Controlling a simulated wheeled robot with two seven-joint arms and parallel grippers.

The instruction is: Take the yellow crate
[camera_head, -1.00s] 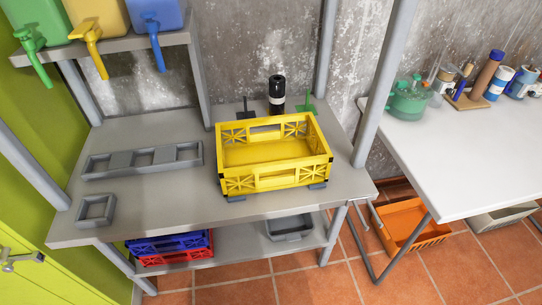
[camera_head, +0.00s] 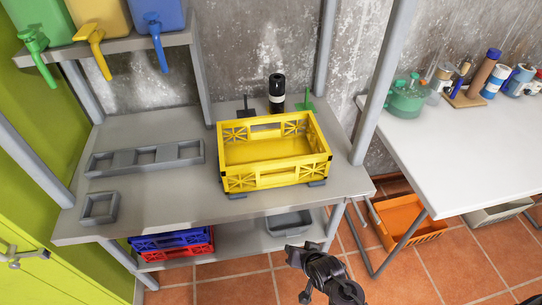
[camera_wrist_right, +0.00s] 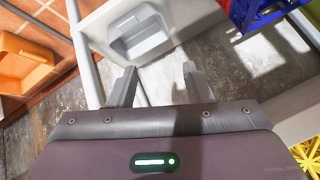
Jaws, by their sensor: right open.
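The yellow crate (camera_head: 272,178) is empty and sits upright on the grey workbench (camera_head: 160,205), slightly turned, resting on small dark grey supports. A corner of yellow lattice, apparently the crate (camera_wrist_right: 308,155), shows at the lower right edge of the right wrist view. My right gripper (camera_head: 297,252) is in front of the bench's front edge, below and to the right of the crate and apart from it. In the right wrist view its two fingers (camera_wrist_right: 160,82) are spread with nothing between them. My left gripper is not in view.
Grey empty frames (camera_head: 145,158) lie on the bench left of the crate. A black bottle (camera_head: 276,90) stands behind it. Blue and red crates (camera_head: 175,252) and a grey bin (camera_head: 289,222) are on the lower shelf. An orange crate (camera_head: 408,220) is under the white table (camera_head: 470,150).

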